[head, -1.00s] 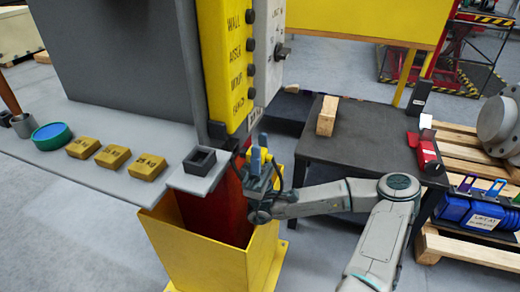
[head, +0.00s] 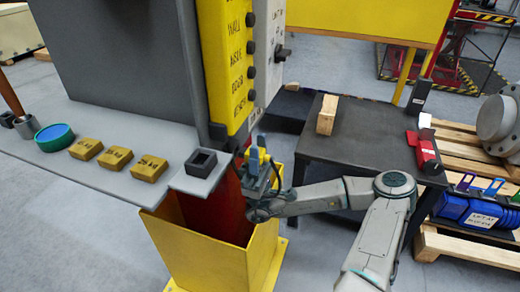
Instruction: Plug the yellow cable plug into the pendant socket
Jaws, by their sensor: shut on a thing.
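My gripper (head: 258,172) is shut on the yellow cable plug (head: 263,155), which shows as a small yellow piece between the dark fingers. The gripper is at the lower right of the yellow pendant box (head: 241,65), just below its bottom edge. The pendant box carries a column of black buttons with labels. A grey side panel (head: 266,45) with a dark knob is on its right. I cannot make out the pendant socket; the plug's tip and any contact with the box are hidden or too small to tell.
A yellow bin (head: 185,245) stands below the gripper. A dark table (head: 365,140) with a wooden block (head: 327,115) is to the right.

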